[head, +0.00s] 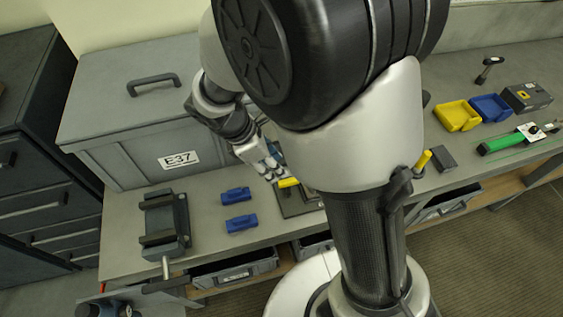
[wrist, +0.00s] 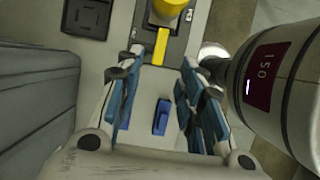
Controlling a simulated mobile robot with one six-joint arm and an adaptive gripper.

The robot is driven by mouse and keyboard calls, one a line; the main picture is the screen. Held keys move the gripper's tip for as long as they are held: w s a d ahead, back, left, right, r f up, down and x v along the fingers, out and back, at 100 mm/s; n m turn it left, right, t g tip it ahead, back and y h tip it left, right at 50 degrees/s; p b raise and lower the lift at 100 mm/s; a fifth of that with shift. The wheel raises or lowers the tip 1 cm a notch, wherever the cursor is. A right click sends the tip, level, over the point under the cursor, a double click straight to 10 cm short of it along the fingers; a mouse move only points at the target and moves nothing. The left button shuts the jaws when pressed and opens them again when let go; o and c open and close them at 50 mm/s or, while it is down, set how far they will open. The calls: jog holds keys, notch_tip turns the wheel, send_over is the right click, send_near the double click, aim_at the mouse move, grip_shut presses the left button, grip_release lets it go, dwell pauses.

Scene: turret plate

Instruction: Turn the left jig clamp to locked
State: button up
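My gripper (wrist: 162,57) is open, with its two blue-padded fingers apart and nothing seen held between them. In the head view my gripper (head: 270,166) points down over the bench at the near end of a grey plate. A yellow knob (wrist: 169,7) on a dark base stands beyond the fingers. My arm hides most of the plate in the head view; the lock markings are unreadable.
Two blue blocks (head: 236,195) and a dark vise (head: 163,222) are on the bench at left. A grey case (head: 150,105) marked E37 stands behind. Another yellow handle (head: 423,160), bins (head: 457,115) and a green-handled tool (head: 505,142) are at right.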

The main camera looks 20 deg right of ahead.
aim_at(288, 181)
jog(key=b+x, duration=0.2)
jog(key=x, duration=0.7)
jog(key=shift+d+f, duration=0.1)
jog(key=shift+f, duration=0.05)
jog(key=shift+c, duration=0.4)
grip_shut()
